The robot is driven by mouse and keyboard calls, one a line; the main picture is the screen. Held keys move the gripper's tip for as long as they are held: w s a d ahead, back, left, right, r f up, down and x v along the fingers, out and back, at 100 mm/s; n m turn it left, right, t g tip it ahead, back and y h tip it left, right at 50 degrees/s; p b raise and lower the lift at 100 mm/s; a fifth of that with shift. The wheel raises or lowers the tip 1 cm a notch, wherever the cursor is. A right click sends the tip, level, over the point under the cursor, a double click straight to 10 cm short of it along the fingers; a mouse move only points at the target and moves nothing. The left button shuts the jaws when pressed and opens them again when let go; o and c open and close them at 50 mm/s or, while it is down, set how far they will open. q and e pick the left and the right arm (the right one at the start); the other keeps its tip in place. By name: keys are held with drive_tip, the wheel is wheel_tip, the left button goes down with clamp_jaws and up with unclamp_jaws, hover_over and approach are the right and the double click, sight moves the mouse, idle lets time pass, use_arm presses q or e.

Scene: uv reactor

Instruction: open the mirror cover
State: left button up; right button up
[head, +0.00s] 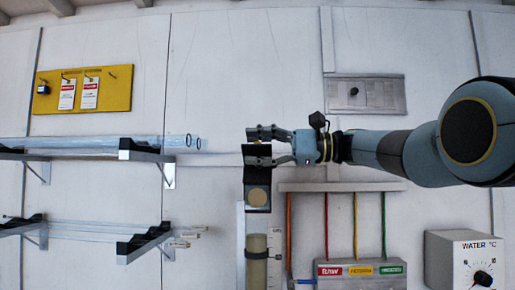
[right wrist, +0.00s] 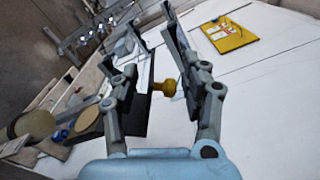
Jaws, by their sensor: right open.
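My right gripper (head: 262,146) is open at the top of a dark box-like head on a post. This dark head (head: 257,180) carries a round beige disc (head: 257,197) on its front; I take its dark upper part for the mirror cover, but the gripper partly hides it. In the right wrist view, a small yellow knob (right wrist: 164,87) sticks out from a dark plate between the two open fingers (right wrist: 160,60). I cannot tell whether the fingers touch the knob. My left gripper is not in view.
Below the head stands a beige cylinder (head: 256,262) beside a scale. Shelves with glass tubes (head: 100,143) are at left. A yellow tag board (head: 83,89) and a grey panel (head: 365,94) hang on the wall. A water-temperature box (head: 465,262) is at lower right.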

drive_tip(key=shift+d+f, duration=0.1)
drive_tip(key=shift+d, duration=0.2)
drive_tip(key=d, duration=1.1)
drive_tip(key=shift+d, duration=0.25)
